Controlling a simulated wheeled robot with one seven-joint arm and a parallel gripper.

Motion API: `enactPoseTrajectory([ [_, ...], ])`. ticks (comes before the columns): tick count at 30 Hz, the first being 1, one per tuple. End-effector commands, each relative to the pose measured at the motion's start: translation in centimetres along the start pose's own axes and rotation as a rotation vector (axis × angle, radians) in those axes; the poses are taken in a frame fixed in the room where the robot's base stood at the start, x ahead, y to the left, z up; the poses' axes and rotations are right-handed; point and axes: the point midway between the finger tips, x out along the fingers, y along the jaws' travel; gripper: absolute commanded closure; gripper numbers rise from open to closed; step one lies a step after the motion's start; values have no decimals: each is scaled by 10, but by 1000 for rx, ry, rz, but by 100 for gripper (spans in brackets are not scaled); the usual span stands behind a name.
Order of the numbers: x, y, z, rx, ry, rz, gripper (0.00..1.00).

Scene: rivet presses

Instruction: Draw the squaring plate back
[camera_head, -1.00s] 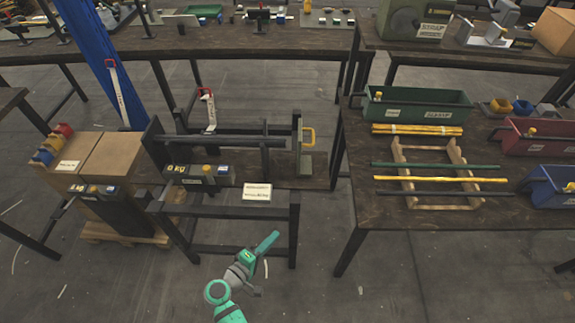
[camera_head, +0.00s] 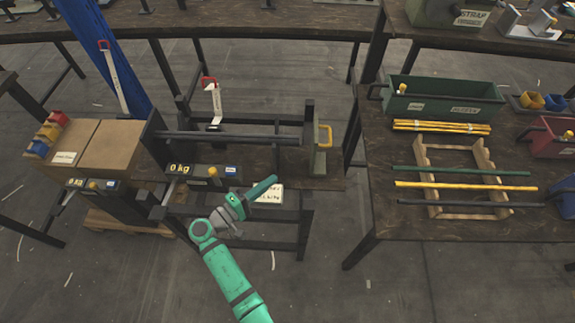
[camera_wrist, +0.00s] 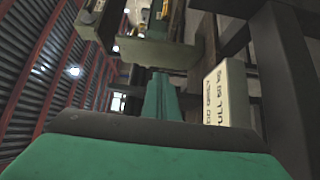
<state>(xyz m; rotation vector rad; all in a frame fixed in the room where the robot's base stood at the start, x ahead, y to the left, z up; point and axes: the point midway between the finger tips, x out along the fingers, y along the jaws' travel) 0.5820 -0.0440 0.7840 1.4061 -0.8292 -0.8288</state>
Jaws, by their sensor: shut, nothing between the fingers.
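The likely squaring plate (camera_head: 318,160) is an upright grey-green plate at the right end of the press bench, with a yellow handle (camera_head: 326,135) at its top. My gripper (camera_head: 272,183) is shut and empty, left of and nearer than the plate, and apart from it in the head view. It overlaps the white label block (camera_head: 270,195) at the bench front. In the wrist view my closed green fingers (camera_wrist: 160,98) point ahead, with the label block (camera_wrist: 216,95) just to their right. The wrist view does not clearly show the handle.
Dark bars (camera_head: 230,138) span the press bench. A box reading 0 kg (camera_head: 203,176) sits at its front left. A red-topped lever (camera_head: 212,100) stands behind. The table at right (camera_head: 400,225) holds a wooden rack with rods. Open floor lies in front.

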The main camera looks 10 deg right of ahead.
Motion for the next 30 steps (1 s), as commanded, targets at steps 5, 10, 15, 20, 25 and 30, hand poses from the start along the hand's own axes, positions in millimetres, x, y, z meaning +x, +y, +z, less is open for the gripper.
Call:
enactPoseTrajectory([
  [5, 23, 0, 0, 0, -2, 0, 100],
  [10, 54, 0, 0, 0, -1, -1, 100],
  [15, 86, 0, 0, 1, -1, -1, 100],
  [20, 107, -1, 12, 0, -2, -2, 100],
  [25, 120, 0, 24, 0, -2, -1, 100],
  [30, 125, 0, 29, 1, -1, -1, 100],
])
